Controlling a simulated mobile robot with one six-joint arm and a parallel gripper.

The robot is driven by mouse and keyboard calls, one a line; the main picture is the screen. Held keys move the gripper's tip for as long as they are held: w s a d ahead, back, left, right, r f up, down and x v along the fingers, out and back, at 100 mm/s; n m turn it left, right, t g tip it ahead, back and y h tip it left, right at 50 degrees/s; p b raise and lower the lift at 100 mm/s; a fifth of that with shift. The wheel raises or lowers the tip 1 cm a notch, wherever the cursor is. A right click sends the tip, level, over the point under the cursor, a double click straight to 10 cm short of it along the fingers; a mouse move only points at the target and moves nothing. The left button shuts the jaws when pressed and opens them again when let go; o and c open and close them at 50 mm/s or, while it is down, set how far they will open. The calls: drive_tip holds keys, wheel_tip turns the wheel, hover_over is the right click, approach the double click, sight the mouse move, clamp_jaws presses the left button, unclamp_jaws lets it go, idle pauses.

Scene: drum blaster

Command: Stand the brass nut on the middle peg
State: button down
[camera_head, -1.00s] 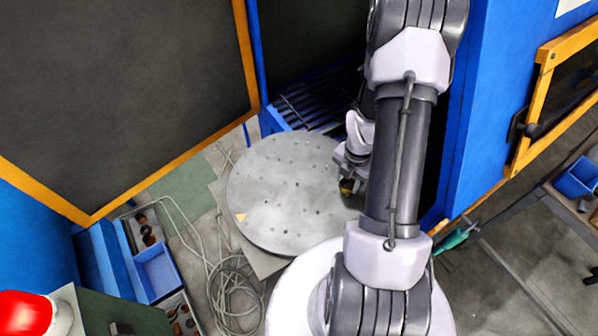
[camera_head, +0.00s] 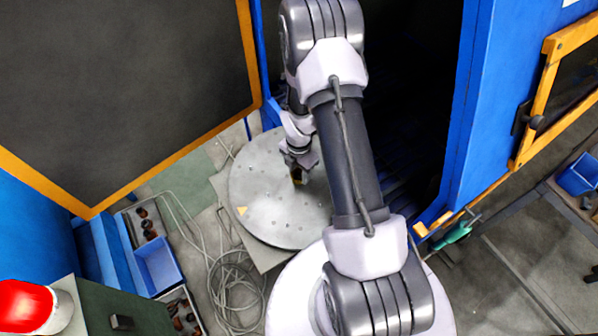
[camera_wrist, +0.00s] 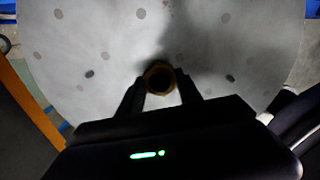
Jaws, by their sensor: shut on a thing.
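The brass nut (camera_wrist: 148,74) is a ring with a dark centre in the wrist view. My gripper (camera_wrist: 160,80) is shut on it, with one finger on each side. Two small dark marks, perhaps pegs, show on the plate left (camera_wrist: 90,74) and right (camera_wrist: 229,78) of the nut in the wrist view. No peg shows between them, where the nut and gripper block the view. I cannot tell the nut's height above the plate.
The blue cabinet (camera_head: 478,110) opens behind my arm. A dark door panel (camera_head: 120,90) with an orange frame stands left of the plate. Coiled cable (camera_head: 232,285) lies on the floor, and a blue bin (camera_head: 157,267) stands at lower left.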

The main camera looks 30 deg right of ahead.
drive_tip(key=shift+f, duration=0.15)
drive_tip(key=c, duration=0.8)
unclamp_jaws()
